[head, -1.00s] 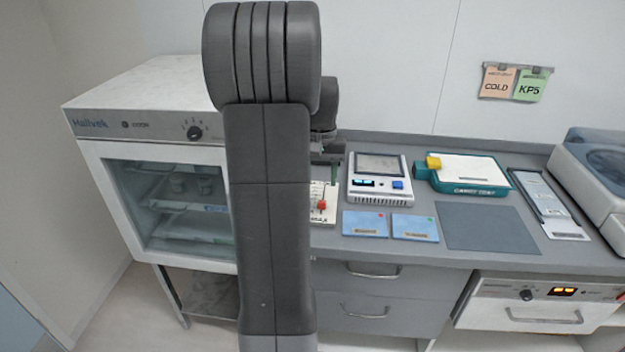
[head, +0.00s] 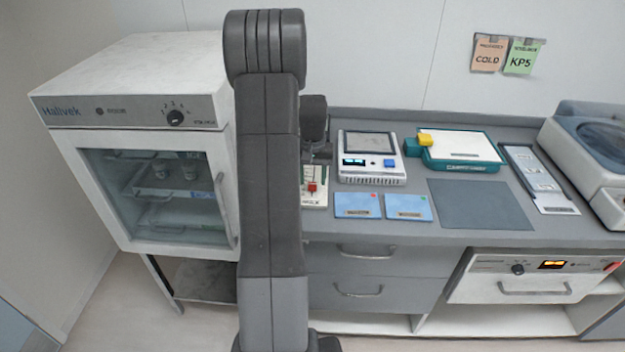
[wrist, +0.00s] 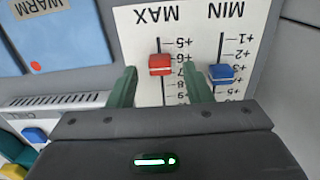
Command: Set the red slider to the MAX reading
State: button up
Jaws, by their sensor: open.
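The red slider (wrist: 162,64) sits on the MAX scale of a white panel (wrist: 140,35), which appears upside down in the wrist view. Its knob is near the +6 mark; the exact reading is hard to tell. A blue slider (wrist: 222,73) sits beside it on the MIN scale, near +3. My gripper (wrist: 158,67) is open, its two green fingers on either side of the red knob, with gaps visible. The right finger lies between the two knobs. In the head view the red slider (head: 311,187) shows just right of my arm, which hides part of the panel.
Right of the panel stand a white device with a lit display (head: 370,157) and a teal-framed device (head: 462,149). Two blue cards (head: 408,207) and a bare grey mat (head: 480,205) lie in front. A glass-door cabinet (head: 140,140) stands left.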

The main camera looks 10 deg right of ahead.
jog(key=shift+f, duration=1)
